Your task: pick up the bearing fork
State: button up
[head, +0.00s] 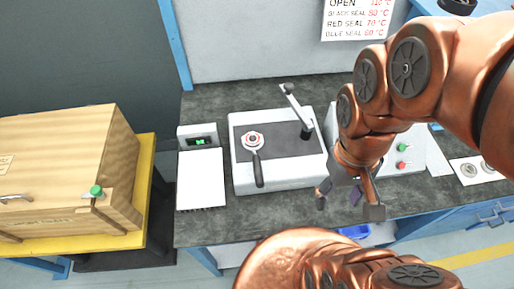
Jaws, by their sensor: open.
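A tool with a round white-and-red ring head and a dark handle (258,170) lies on the white device, its handle pointing toward the front. It looks like the bearing fork, but I cannot be sure. My gripper (348,205) is to the right of it, above the bench's front edge, with its fingers spread and pointing down. It is apart from the tool. A small dark purple shape (356,195) shows between the fingers; I cannot tell whether it is a separate object.
The white device (240,183) has an upright lever (297,108). A white block (201,182) with a small display stands left of it. A box with green and red buttons (403,148) is behind my gripper. A wooden crate (70,160) stands far left. Dark bench top (225,100) is free behind.

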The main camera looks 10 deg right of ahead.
aim_at(258, 173)
jog(key=u, duration=2.4)
jog(key=k, duration=0.65)
jog(key=u, duration=0.1)
